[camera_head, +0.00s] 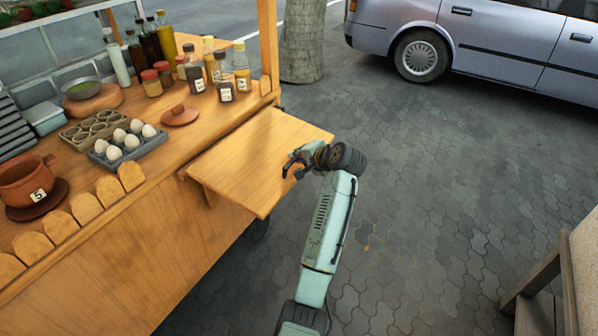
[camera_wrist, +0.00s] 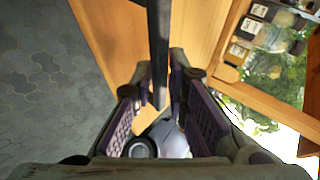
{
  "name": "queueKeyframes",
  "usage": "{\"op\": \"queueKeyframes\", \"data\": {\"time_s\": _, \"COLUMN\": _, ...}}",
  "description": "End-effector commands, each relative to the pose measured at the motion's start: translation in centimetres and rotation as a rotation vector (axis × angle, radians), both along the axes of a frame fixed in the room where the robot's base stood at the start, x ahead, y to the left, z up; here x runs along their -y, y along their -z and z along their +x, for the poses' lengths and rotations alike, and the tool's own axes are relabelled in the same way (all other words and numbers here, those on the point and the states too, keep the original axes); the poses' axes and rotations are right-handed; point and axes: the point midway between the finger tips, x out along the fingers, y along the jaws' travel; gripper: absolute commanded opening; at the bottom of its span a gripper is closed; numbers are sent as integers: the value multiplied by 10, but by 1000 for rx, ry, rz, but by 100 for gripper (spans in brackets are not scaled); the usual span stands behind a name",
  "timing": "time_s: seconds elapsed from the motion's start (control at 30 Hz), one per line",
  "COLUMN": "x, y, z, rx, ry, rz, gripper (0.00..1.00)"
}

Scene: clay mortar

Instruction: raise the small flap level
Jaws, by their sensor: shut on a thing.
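The small flap (camera_head: 250,160) is a plain wooden board on the right side of the wooden cart. It stands out from the cart side, looks close to level, and sits a little below the countertop. I cannot tell its exact tilt. The exact contact is partly hidden.
The cart top (camera_head: 195,140) carries bottles, jars, a tray of eggs (camera_head: 128,143) and a clay pot (camera_head: 26,182). A post (camera_head: 268,45) stands near the flap's far corner. A bench (camera_head: 535,290) is at lower right. Paving around my arm is clear; a car (camera_head: 480,35) is behind.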

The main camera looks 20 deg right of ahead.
Motion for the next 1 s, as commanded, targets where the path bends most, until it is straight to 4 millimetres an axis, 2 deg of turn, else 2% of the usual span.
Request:
{"op": "queueKeyframes", "data": {"time_s": 0.03, "x": -12, "y": -18, "z": 11, "rx": -5, "ry": -22, "rz": -23, "gripper": 0}}
{"op": "queueKeyframes", "data": {"time_s": 0.3, "x": -15, "y": -41, "z": 16, "rx": -99, "ry": -23, "rz": -87, "gripper": 0}}
{"op": "queueKeyframes", "data": {"time_s": 0.9, "x": -17, "y": -45, "z": 17, "rx": -135, "ry": -24, "rz": -105, "gripper": 0}}
{"op": "queueKeyframes", "data": {"time_s": 0.93, "x": -17, "y": -45, "z": 17, "rx": -136, "ry": -24, "rz": -106, "gripper": 16}}
{"op": "queueKeyframes", "data": {"time_s": 1.0, "x": -16, "y": -45, "z": 17, "rx": -136, "ry": -24, "rz": -106, "gripper": 21}}
